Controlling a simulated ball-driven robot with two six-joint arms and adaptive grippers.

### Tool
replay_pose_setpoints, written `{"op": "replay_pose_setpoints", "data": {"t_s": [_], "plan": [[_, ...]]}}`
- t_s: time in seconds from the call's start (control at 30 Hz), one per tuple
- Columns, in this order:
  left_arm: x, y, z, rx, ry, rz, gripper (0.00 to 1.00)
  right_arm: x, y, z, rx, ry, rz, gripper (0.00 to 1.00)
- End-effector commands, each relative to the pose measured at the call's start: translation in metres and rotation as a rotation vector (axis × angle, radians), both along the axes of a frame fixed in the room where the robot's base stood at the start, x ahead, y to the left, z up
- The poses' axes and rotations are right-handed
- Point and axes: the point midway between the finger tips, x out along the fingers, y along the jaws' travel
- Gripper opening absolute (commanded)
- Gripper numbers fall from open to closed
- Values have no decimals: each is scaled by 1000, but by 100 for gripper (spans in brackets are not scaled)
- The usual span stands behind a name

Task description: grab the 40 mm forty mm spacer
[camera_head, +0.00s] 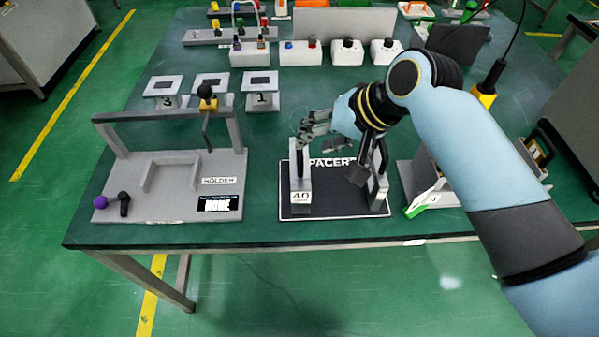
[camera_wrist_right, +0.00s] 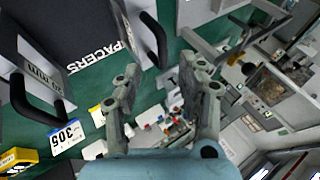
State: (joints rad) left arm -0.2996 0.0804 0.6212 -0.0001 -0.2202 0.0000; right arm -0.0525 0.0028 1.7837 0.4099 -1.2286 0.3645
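The 40 mm spacer (camera_head: 301,194) is a grey upright block with a white label reading 40. It stands on the left side of the black SPACERS mat (camera_head: 335,203) in the head view. My right gripper (camera_head: 312,132) is above and behind it, partly covering its upper part. In the right wrist view my right gripper (camera_wrist_right: 165,85) has its fingers apart with nothing between them. A second spacer (camera_head: 379,186) stands at the mat's right side, partly behind my wrist parts. A grey block with a black handle (camera_wrist_right: 155,38) shows above the fingers in the wrist view; its label is hidden. My left gripper is not visible.
A grey holder fixture (camera_head: 170,208) stands left of the mat. A grey rack (camera_head: 408,184) stands close on the right, partly hidden by my right arm. Numbered stands (camera_head: 262,86) and button boxes (camera_head: 347,52) sit farther back. The bench's front edge is near the mat.

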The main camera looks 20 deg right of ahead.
Motion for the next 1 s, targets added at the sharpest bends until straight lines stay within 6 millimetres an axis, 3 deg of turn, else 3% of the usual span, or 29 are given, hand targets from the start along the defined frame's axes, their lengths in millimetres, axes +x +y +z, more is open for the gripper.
{"op": "replay_pose_setpoints", "data": {"t_s": [0.5,0.77,1.0], "plan": [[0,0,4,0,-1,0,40,30,25,-45,-2,1,0,40],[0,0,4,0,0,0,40,31,26,-48,-3,0,1,40],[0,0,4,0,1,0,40,31,26,-48,-3,0,1,9]]}}
